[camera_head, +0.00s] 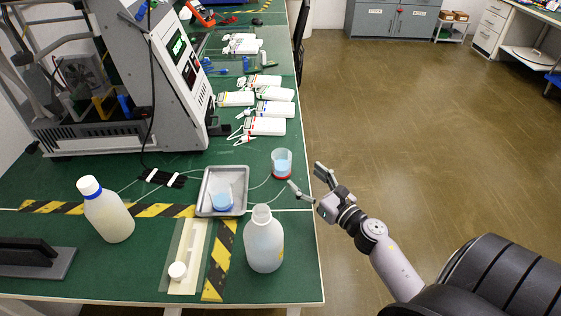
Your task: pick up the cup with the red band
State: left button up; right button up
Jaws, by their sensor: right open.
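The cup with the red band (281,164) stands upright on the green table near its right edge. It is clear, with bluish contents and a red band around its base. Another cup with a blue base (221,195) stands in the grey tray (239,172) to its lower left. My right gripper (306,180) is open and empty. Its fingers point toward the table edge, a little to the right of and below the red-banded cup, and seem apart from it. My left gripper is not in view.
An open white bottle (264,240) stands in front of the tray, near the gripper. A blue-collared bottle (105,210) stands at left. A large grey machine (150,80) fills the back left. Several white devices (265,108) lie behind the red-banded cup.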

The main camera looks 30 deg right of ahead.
aim_at(288, 163)
jog(key=w, duration=0.5)
jog(key=shift+w+a+p, duration=0.1)
jog(key=shift+a+p, duration=0.1)
jog(key=shift+p, duration=0.2)
jog(key=shift+w+f, duration=0.1)
jog(key=shift+w, duration=0.65)
jog(key=w, duration=0.4)
jog(key=shift+w+a+f+p, duration=0.1)
jog(key=shift+a+f+p, duration=0.1)
jog(key=shift+p, duration=0.2)
jog(key=shift+w, duration=0.35)
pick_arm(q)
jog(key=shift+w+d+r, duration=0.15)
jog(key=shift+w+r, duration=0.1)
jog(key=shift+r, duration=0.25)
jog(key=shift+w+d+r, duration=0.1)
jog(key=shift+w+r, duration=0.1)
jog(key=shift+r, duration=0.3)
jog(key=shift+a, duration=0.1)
pick_arm(e)
jog(key=c, duration=1)
